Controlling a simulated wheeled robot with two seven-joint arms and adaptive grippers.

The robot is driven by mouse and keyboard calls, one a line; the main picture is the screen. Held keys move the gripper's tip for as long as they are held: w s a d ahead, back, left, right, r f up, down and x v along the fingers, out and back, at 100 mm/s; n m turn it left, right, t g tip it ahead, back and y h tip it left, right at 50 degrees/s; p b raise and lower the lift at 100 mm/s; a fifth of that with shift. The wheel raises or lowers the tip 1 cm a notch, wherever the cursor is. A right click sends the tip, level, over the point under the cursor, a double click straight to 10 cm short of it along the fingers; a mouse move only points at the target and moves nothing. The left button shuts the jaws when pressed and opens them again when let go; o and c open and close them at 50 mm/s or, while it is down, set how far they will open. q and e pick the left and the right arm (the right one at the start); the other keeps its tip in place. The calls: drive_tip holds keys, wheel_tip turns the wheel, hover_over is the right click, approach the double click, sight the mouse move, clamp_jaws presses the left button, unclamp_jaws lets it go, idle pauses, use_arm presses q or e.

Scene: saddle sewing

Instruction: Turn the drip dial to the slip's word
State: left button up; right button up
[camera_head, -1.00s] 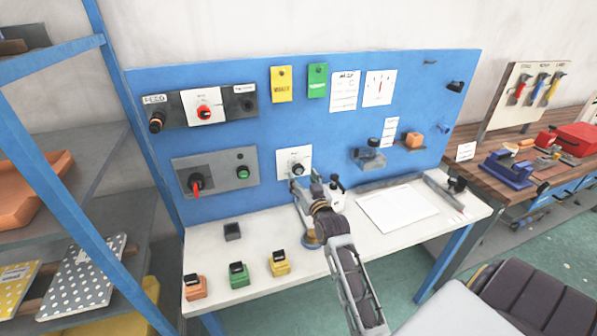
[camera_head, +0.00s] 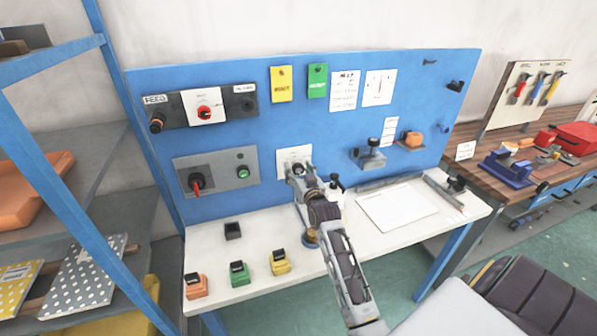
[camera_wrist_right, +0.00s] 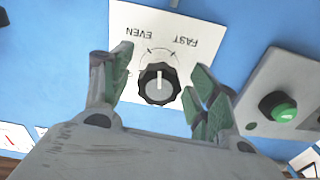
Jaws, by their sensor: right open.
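The dial (camera_wrist_right: 158,82) is a dark ribbed knob with a grey face and a pale pointer line, on a white plate that appears inverted in the right wrist view. EVEN and FAST are legible beside it; another label is partly hidden. In the head view the plate (camera_head: 292,152) is on the blue board, its knob mostly hidden by my right gripper (camera_head: 299,172). That gripper is open, its green-padded fingers either side of the knob; contact is unclear. A yellow slip (camera_head: 282,86) and a green slip (camera_head: 317,80) hang above, their words too small to read. My left gripper is out of view.
A panel with a red switch (camera_head: 196,182) and green button (camera_head: 243,171) lies left of the plate. White cards (camera_head: 344,92) hang upper right. Orange, green and yellow blocks (camera_head: 279,264) stand along the white bench's front. A paper sheet (camera_head: 398,206) lies to the right.

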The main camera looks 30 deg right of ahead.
drive_tip(key=c, duration=1)
drive_tip(key=shift+a+r+m+p, duration=0.1)
drive_tip(key=shift+r+m+p, duration=0.05)
drive_tip(key=shift+m+p, duration=2.5)
drive_tip(key=shift+m, duration=1.35)
drive_tip(key=o, duration=1)
